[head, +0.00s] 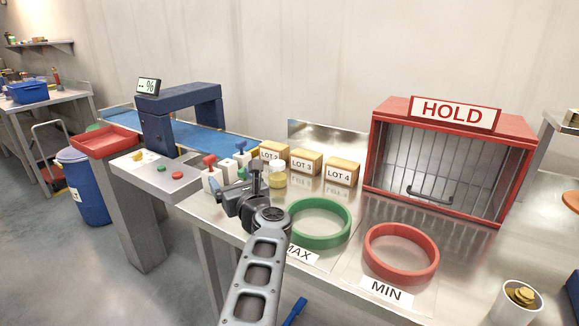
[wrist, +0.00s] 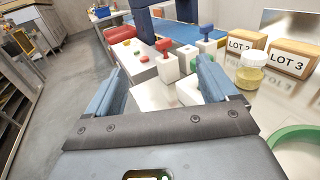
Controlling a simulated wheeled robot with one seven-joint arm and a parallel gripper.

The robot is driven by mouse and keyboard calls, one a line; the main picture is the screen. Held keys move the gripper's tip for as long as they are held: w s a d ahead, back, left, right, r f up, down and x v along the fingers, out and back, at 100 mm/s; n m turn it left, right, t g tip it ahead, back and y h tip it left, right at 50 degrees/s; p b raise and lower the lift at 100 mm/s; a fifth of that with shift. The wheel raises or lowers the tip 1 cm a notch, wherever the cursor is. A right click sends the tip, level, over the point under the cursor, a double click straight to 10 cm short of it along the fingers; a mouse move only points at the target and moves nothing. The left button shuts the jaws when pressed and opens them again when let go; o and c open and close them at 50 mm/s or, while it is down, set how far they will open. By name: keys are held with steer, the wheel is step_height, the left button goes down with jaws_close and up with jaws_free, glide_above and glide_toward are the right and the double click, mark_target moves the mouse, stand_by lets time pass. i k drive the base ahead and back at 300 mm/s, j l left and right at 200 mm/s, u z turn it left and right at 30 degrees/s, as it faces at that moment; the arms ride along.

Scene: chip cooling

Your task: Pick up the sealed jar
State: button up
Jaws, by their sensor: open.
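A clear jar (head: 278,173) with a pale lid and yellow contents stands upright on the steel table, in front of the LOT boxes. It also shows in the wrist view (wrist: 251,73), to the right of my right finger. My gripper (head: 238,187) is over the table, left of the jar and apart from it. In the wrist view my gripper (wrist: 160,72) has its fingers spread with nothing held between them. The fingers point toward white blocks with coloured handles.
White blocks with red and blue handles (head: 210,176) stand close to my gripper. LOT boxes (head: 305,162) are behind the jar. A green ring (head: 320,240) and a red ring (head: 401,275) lie to the right. A red HOLD cabinet (head: 440,170) stands at the back right.

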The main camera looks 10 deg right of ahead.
mark_target(277, 176)
steer(key=i+l, duration=0.65)
steer(key=i, duration=0.35)
